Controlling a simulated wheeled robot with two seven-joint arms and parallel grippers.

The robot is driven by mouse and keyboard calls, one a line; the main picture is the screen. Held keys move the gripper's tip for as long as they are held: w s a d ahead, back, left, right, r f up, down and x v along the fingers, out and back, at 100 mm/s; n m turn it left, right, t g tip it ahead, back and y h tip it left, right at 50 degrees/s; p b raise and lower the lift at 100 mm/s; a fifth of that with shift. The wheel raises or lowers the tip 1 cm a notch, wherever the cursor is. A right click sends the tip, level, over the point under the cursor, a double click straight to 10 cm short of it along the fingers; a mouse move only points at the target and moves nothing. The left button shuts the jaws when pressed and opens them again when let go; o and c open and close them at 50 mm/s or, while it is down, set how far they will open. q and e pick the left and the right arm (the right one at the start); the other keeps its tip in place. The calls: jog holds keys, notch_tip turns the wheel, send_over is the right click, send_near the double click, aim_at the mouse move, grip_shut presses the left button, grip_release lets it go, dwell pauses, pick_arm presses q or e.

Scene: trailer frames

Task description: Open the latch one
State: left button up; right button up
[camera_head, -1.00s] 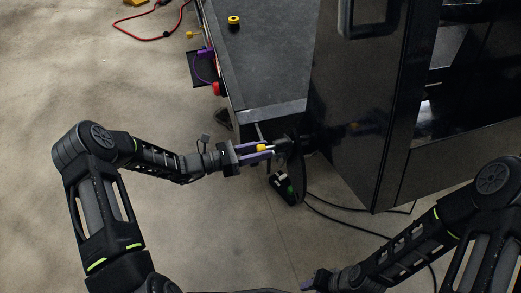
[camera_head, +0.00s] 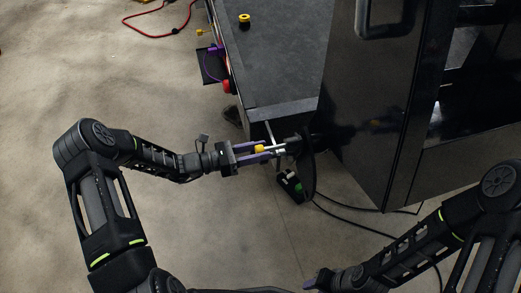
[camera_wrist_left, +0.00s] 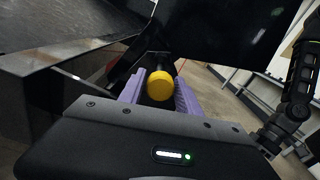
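The latch has a yellow knob (camera_head: 259,149) on a pale metal rod (camera_head: 279,147), beside the dark round plate (camera_head: 307,163) at the trailer's front corner. My left gripper (camera_head: 266,152) reaches it from the left, its purple fingers on either side of the knob. In the left wrist view the yellow knob (camera_wrist_left: 160,86) sits between the purple fingers of my left gripper (camera_wrist_left: 159,92), which appear closed on it. My right gripper (camera_head: 315,283) shows only partly at the bottom edge, away from the latch; its opening is hidden.
The grey trailer deck (camera_head: 275,62) and a glossy black cabinet (camera_head: 375,110) stand close to the latch. A second yellow knob (camera_head: 244,20) is on the deck. Black cables (camera_head: 345,207) lie on the floor below.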

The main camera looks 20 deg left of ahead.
pick_arm(q)
jog(key=o, duration=0.3)
jog(key=v, duration=0.8)
jog(key=shift+p, duration=0.3)
jog(key=shift+d, duration=0.1)
